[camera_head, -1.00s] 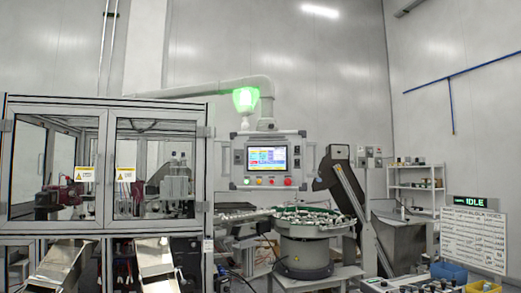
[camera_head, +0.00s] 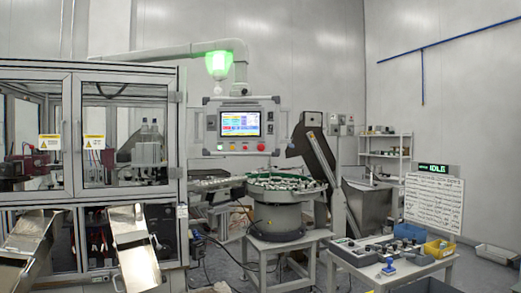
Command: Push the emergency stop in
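The control panel (camera_head: 206,135) hangs from a grey overhead arm near the middle of the head view, with a lit touch screen (camera_head: 240,123). A row of small buttons runs below the screen. A round red button (camera_head: 261,147), which looks like the emergency stop, is at the right end of that row. It is too small to tell whether it is in or out. Neither of my grippers shows in the head view.
A glazed machine cabinet (camera_head: 125,80) with metal chutes (camera_head: 130,225) fills the left. A bowl feeder (camera_head: 278,218) stands below the panel. At right, a table (camera_head: 390,273) holds a control box (camera_head: 360,255) and bins. A sign (camera_head: 433,203) stands behind; its display (camera_head: 433,171) reads IDLE. Some floor shows between.

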